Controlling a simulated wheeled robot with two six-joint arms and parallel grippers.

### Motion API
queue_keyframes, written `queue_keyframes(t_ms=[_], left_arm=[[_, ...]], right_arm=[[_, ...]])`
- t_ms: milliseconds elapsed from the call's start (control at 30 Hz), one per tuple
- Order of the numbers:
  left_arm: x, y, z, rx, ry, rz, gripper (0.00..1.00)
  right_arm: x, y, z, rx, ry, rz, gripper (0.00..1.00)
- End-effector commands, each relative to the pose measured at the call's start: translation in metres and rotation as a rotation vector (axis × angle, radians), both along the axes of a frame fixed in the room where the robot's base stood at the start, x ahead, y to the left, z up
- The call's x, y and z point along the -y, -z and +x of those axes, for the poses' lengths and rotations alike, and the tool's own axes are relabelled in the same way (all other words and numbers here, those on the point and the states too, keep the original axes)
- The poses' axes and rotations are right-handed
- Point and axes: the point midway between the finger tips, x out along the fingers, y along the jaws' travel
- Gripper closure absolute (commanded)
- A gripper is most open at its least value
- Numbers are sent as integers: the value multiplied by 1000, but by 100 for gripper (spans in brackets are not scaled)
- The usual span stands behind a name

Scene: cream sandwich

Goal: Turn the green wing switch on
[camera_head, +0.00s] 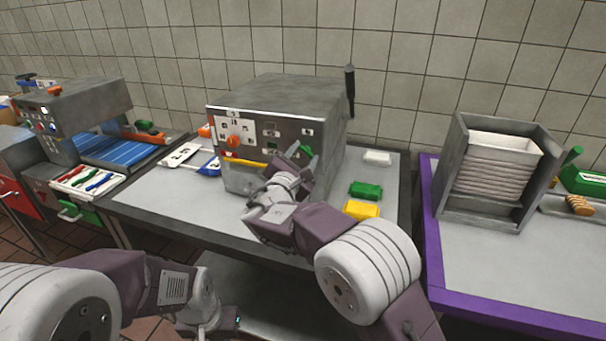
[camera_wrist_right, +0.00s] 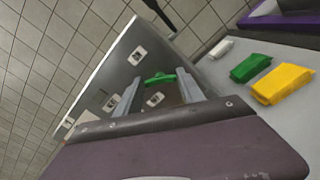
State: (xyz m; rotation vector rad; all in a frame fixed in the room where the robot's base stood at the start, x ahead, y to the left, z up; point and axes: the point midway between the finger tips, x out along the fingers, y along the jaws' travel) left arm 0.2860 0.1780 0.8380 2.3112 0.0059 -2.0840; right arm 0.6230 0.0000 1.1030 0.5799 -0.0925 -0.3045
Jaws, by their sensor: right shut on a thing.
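The green wing switch (camera_head: 306,151) is on the front panel of the grey metal machine (camera_head: 290,95), at its right side. In the right wrist view the switch (camera_wrist_right: 160,79) lies between the two fingers of my right gripper (camera_wrist_right: 157,93). My right gripper (camera_head: 301,157) reaches the panel in the head view and is shut on the switch. The fingers partly cover the panel around it. My left arm's end (camera_head: 205,300) hangs low in front of the table, and its fingers cannot be made out.
An orange knob (camera_head: 234,140) and a yellow bar (camera_head: 243,160) are on the same panel. Green (camera_head: 366,190), yellow (camera_head: 361,209) and white (camera_head: 377,158) blocks lie right of the machine. A purple-edged table (camera_head: 434,240) with a slice rack (camera_head: 452,170) stands further right.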

Motion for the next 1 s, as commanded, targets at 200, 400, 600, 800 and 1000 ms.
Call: queue_keyframes(t_ms=[200,400,600,800,1000], left_arm=[[0,53,0,0,0,0,100],[0,87,0,0,0,0,100],[0,115,0,0,0,0,100],[0,136,0,0,0,0,100],[0,149,0,0,0,0,100]], right_arm=[[1,11,0,65,0,199,95],[1,10,0,123,0,380,95],[1,9,0,180,0,555,95],[2,8,0,230,0,712,95],[2,7,0,269,0,831,95]])
